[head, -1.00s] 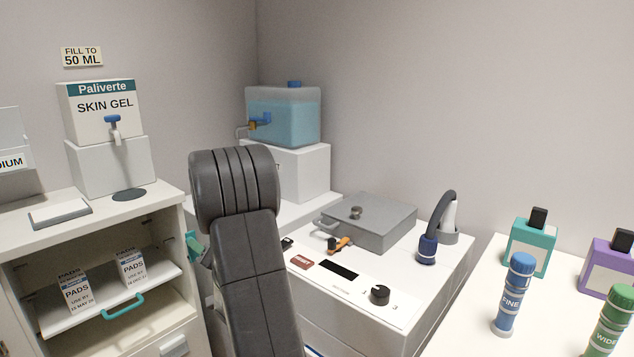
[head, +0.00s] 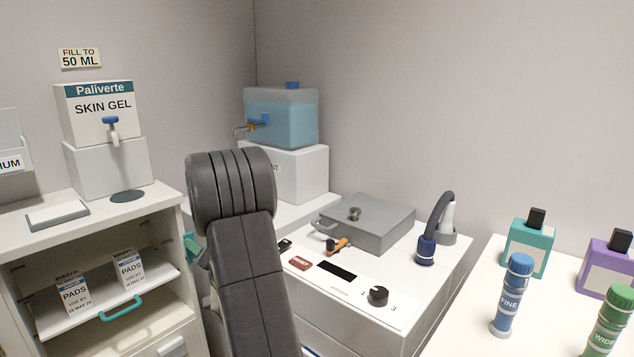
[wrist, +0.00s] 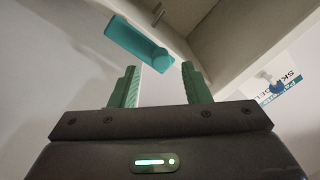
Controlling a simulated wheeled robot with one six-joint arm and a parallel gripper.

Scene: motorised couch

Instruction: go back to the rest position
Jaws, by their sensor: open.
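My gripper (wrist: 160,85) shows in the wrist view with its two green fingers spread apart and nothing between them. A teal handle (wrist: 138,42) lies just beyond the fingertips in that view, with a visible gap to them. In the head view my dark grey arm stands in the middle foreground, bent at a thick ribbed joint. It hides most of my gripper; a small teal piece shows left of the arm, by the cabinet's right edge, and I cannot tell for sure what it is.
An open cabinet (head: 100,203) with pad boxes (head: 75,294) and a teal handle (head: 121,307) stands left of my arm. A white control unit (head: 360,297) with a grey lidded box (head: 370,225) stands close on the right. Bottles (head: 528,243) stand farther right. The space above is clear.

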